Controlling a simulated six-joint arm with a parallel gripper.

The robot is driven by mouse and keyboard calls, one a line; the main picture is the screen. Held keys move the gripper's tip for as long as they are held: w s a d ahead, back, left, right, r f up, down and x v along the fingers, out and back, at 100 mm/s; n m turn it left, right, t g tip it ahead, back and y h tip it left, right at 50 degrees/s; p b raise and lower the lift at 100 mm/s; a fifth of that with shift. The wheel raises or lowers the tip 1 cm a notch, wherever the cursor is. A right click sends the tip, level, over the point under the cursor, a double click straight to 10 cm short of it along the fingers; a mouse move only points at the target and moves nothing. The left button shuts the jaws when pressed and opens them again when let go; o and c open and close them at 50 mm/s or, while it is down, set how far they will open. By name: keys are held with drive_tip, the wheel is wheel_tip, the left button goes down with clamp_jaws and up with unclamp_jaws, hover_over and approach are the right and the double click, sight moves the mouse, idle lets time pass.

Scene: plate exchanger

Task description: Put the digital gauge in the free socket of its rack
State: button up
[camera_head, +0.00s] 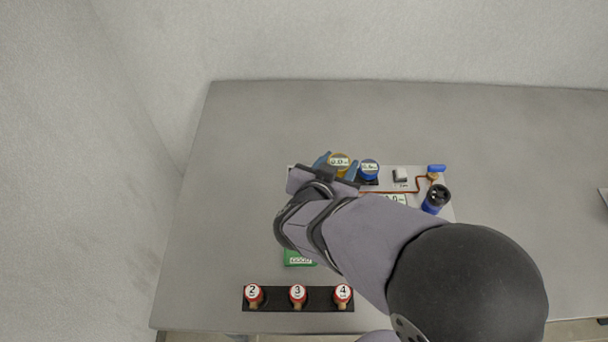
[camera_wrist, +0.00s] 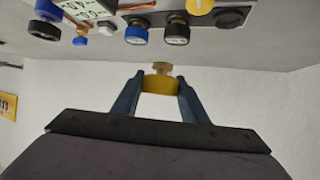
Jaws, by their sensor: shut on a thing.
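The digital gauge (camera_head: 339,160) is yellow with a pale display on its face. My gripper (camera_head: 337,165) is shut on it; the wrist view shows the yellow body (camera_wrist: 160,84) between my two fingers, with a brass stem pointing away from my palm. The gauge is held apart from the panel in the wrist view. The black rack (camera_wrist: 232,17) shows a dark round spot there that looks like an empty socket, beside a dark gauge (camera_wrist: 177,30) and a blue gauge (camera_wrist: 137,30). In the head view my gripper hides much of the rack.
A green box (camera_head: 298,258) is partly hidden by my arm. The table's left side is clear.

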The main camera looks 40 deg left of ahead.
drive_tip(key=s+a, duration=0.2)
drive_tip(key=a, duration=0.9)
drive_tip(key=shift+w+d+f+p, duration=0.1)
drive_tip(key=shift+f+p, duration=0.15)
drive_tip(key=shift+f, duration=2.35)
drive_tip(key=shift+w+f+p, duration=0.1)
drive_tip(key=shift+f+p, duration=0.1)
drive_tip(key=shift+f, duration=2.35)
drive_tip(key=shift+f, duration=0.1)
drive_tip(key=o, duration=1.2)
drive_tip(key=shift+f, duration=0.1)
drive_tip(key=shift+s+r, duration=0.1)
drive_tip(key=shift+r, duration=0.15)
drive_tip(key=b+v, duration=0.2)
drive_tip(key=v, duration=0.9)
drive_tip(key=shift+s+d+r, duration=0.15)
drive_tip(key=shift+s+d, duration=0.1)
drive_tip(key=shift+s, duration=0.05)
